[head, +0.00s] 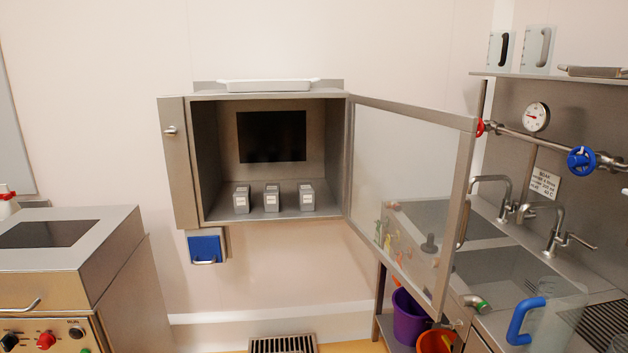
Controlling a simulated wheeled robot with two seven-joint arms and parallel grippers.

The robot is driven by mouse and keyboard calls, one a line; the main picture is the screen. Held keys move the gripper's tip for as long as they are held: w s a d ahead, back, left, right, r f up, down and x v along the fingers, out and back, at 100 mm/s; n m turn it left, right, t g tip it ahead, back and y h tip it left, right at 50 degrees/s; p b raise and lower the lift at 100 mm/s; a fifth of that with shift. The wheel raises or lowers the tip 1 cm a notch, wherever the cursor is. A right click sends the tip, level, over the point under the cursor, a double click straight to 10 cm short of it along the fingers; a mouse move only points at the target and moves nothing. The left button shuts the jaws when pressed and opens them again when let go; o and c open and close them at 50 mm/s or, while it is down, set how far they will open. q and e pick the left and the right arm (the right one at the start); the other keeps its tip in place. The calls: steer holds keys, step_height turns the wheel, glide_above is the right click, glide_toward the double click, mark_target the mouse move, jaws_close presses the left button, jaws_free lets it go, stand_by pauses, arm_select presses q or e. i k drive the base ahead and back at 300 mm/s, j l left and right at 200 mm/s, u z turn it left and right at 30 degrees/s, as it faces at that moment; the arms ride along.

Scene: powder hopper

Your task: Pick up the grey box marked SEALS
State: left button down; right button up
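Three small grey boxes with white labels stand in a row on the floor of an open steel wall cabinet (210,150): a left box (241,199), a middle box (272,198) and a right box (307,197). The label print is too small to read, so I cannot tell which one is marked SEALS. All three stand upright and apart from each other. Neither of my grippers shows in the head view.
The cabinet's glazed door (410,165) stands open to the right, jutting out before the sink counter. A white tray (268,85) lies on the cabinet top. A steel machine (120,245) stands at left. Room directly before the cabinet looks clear.

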mark_target(305, 190)
steer(key=i+u, duration=0.25)
steer(key=i, duration=1.45)
